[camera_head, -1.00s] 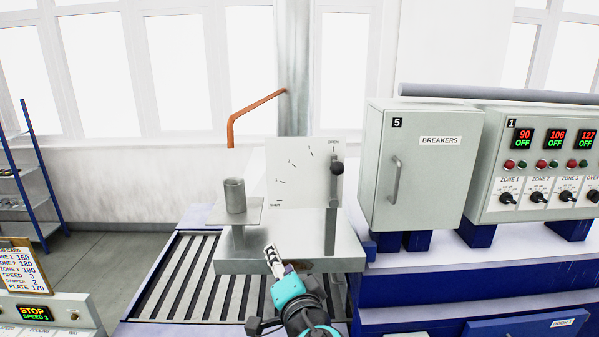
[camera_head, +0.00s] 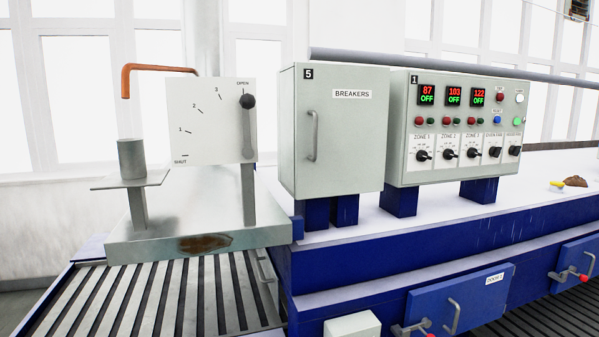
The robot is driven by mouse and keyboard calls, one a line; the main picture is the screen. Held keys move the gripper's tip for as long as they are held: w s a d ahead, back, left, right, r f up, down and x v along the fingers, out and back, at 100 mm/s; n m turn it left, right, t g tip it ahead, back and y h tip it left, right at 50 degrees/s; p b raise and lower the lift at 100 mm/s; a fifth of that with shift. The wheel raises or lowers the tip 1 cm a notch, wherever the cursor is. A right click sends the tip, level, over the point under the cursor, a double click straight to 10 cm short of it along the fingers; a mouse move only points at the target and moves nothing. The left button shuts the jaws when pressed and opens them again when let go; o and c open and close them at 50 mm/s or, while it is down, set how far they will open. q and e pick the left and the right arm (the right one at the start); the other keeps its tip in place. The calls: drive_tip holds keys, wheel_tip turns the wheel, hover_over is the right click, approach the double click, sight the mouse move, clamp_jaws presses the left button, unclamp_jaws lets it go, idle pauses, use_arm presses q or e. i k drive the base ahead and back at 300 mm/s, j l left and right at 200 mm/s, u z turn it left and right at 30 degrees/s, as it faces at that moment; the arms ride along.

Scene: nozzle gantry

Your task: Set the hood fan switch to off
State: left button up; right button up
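The control panel marked 1 (camera_head: 450,105) stands right of centre. Its lower row holds black rotary switches labelled ZONE 1, ZONE 2, ZONE 3 and, it seems, OVEN FAN. The rightmost black rotary switch (camera_head: 515,151) has a label too small to read surely, so I cannot tell whether it is the hood fan switch. Its setting is also too small to tell. Neither of my grippers shows in this view.
The closed BREAKERS box (camera_head: 345,125) stands left of the panel. A damper plate (camera_head: 220,130) has its black knob (camera_head: 248,101) near OPEN. Red displays read 87, 103 and 122, each with green OFF. A slatted conveyor (camera_head: 150,300) runs below left.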

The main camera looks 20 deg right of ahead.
sight(514, 151)
drive_tip(key=z, duration=1.6)
